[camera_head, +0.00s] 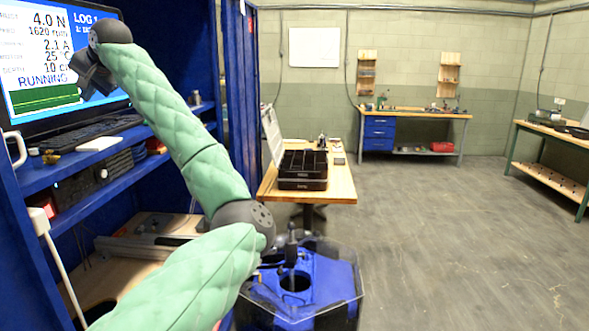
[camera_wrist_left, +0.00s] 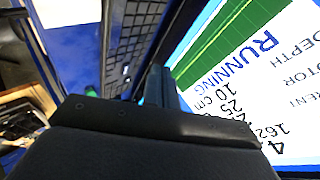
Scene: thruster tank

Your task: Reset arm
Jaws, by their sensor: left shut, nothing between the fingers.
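My left arm, in a green quilted sleeve, reaches up from the bottom of the head view toward the blue cabinet at the left. My left gripper (camera_head: 92,82) is in front of the monitor (camera_head: 45,50), near its right part; it is shut and empty. In the left wrist view the gripper's dark body fills the lower part, and the gripper fingers (camera_wrist_left: 160,85) point toward the keyboard and screen. The screen reads RUNNING, 4.0 N and 1620 rpm. Whether the gripper touches anything is not clear. My right gripper is not in view.
A keyboard (camera_head: 75,138) lies on the shelf below the monitor. A clear-walled tank with a blue top (camera_head: 325,270) stands at bottom centre. Behind it is a wooden table (camera_head: 340,188) with a black organiser (camera_head: 303,169). The floor to the right is open, with benches beyond.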

